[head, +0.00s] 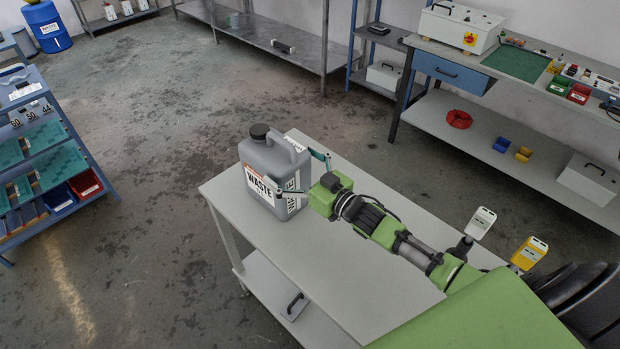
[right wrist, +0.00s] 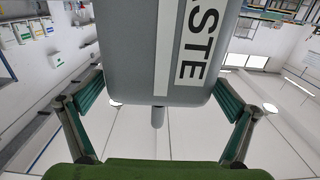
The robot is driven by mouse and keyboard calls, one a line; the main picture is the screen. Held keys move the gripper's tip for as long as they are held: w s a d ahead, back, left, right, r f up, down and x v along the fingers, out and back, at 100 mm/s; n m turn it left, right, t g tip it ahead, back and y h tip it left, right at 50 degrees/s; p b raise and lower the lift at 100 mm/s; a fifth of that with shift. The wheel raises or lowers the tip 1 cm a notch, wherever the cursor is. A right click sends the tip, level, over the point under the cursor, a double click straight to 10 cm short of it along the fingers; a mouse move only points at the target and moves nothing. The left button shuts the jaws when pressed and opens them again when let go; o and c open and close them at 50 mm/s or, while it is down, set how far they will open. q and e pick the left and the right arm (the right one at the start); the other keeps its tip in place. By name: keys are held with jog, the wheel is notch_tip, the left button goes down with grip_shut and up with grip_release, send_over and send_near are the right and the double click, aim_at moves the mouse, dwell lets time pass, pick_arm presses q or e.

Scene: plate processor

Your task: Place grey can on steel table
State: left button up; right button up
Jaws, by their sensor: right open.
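The grey can (head: 266,180) is a jerrycan with a black cap, a side handle and a "WASTE" label. It stands upright near the far left end of a light grey table (head: 335,272). My right gripper (head: 300,173) is open beside the can, with one finger at each side of it. In the right wrist view the can (right wrist: 190,85) fills the space between the two open fingers, and I cannot tell if they touch it. The bare-metal steel table (head: 268,40) stands against the back wall. My left gripper is not in view.
A blue shelf rack (head: 75,135) with bins stands at left. A workbench (head: 455,62) with tools and bins stands at right. Open floor (head: 150,100) lies between the tables.

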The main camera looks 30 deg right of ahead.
jog(key=b+v, duration=0.1)
jog(key=v, duration=0.7)
jog(key=shift+s+d, duration=0.1)
jog(key=shift+s, duration=0.1)
jog(key=shift+s+d+r, duration=0.1)
jog(key=shift+s+d, duration=0.1)
jog(key=shift+s, duration=0.2)
